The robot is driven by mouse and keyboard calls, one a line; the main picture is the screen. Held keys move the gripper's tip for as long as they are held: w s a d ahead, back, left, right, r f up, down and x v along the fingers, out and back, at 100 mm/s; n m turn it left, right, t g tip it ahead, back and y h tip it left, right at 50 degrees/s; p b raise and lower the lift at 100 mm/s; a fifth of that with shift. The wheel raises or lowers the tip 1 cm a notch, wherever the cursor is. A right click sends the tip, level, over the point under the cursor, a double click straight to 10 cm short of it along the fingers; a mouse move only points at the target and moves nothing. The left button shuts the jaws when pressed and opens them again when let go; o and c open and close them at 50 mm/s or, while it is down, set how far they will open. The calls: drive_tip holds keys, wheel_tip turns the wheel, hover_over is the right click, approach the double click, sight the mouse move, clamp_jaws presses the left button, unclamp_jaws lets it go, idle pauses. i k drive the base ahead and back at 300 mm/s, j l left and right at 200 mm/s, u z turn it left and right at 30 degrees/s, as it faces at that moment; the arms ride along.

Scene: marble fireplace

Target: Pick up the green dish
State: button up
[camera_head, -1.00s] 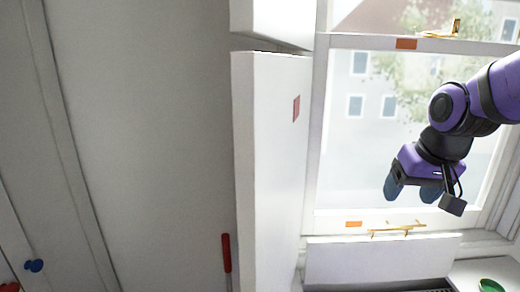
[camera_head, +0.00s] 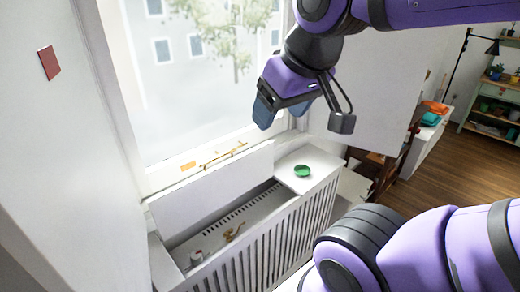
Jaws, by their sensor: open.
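The green dish (camera_head: 302,171) is small, round and shallow. It sits on the white right-hand end of the radiator cover, below the window. My gripper (camera_head: 268,112) hangs in front of the window, above and to the left of the dish in the picture. It is open, with its dark blue fingers pointing down and nothing seen between them. It is apart from the dish, and the dish is fully in view.
The radiator cover (camera_head: 284,238) has a slatted front and an open recess holding a small white cup-like item (camera_head: 196,257) and a brass-coloured piece (camera_head: 233,231). A raised white panel (camera_head: 215,195) stands behind the recess. Open wooden floor (camera_head: 450,165) and a shelf (camera_head: 494,105) lie at the right.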

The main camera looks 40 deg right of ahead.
sight(301, 171)
drive_tip(key=z, duration=1.15)
